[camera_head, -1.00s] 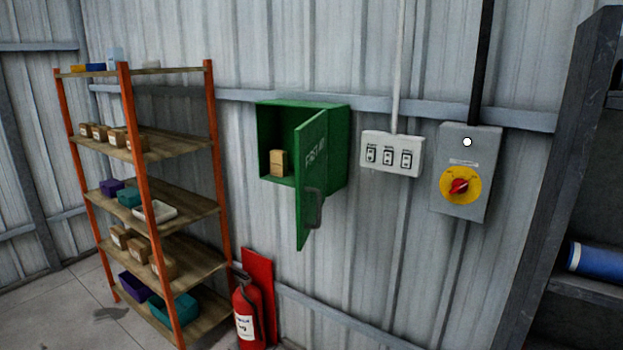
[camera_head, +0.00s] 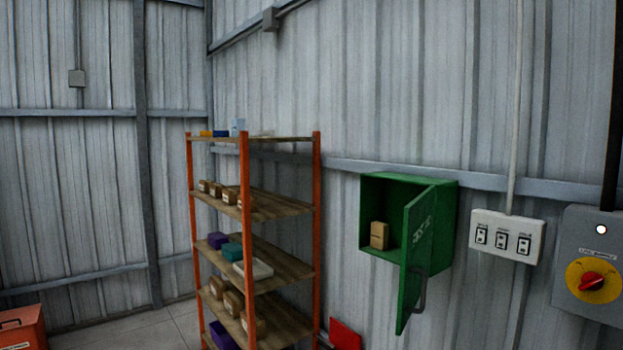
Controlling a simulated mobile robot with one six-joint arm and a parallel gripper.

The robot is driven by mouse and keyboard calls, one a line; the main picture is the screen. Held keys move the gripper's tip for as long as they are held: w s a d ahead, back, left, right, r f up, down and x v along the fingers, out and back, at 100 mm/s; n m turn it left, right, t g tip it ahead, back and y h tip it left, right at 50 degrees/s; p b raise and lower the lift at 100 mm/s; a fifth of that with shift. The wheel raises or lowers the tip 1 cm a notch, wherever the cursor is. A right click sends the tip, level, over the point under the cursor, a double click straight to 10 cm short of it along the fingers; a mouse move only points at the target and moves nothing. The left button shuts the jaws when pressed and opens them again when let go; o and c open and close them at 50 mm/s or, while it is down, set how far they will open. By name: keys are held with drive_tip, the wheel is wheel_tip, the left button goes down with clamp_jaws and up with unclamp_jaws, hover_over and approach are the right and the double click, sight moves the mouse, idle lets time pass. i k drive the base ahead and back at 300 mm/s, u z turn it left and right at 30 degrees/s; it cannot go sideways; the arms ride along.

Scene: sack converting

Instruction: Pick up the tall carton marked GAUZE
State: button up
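A green first-aid cabinet (camera_head: 447,228) hangs on the corrugated wall, right of the shelf rack. Its door (camera_head: 415,262) stands open, swung out toward me, with a grey handle on it. A small tan carton (camera_head: 379,235) stands upright inside on the cabinet floor, at the left. Its marking is too small to read, so I cannot tell whether it says GAUZE. The door hides the right part of the cabinet's inside. My gripper is not in view.
An orange-post rack (camera_head: 317,220) with wooden shelves holds several small boxes and coloured bins. A switch panel (camera_head: 507,237) and a grey box with a red rotary switch (camera_head: 591,281) are right of the cabinet. An orange-red case (camera_head: 22,328) sits at lower left.

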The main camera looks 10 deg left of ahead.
sight(239, 125)
drive_tip(key=k, duration=0.65)
drive_tip(key=u, duration=0.3)
drive_tip(key=i, duration=0.6)
drive_tip(key=u, duration=0.65)
drive_tip(key=i, duration=0.7)
drive_tip(key=u, duration=0.55)
drive_tip(key=i, duration=1.15)
drive_tip(key=u, duration=0.15)
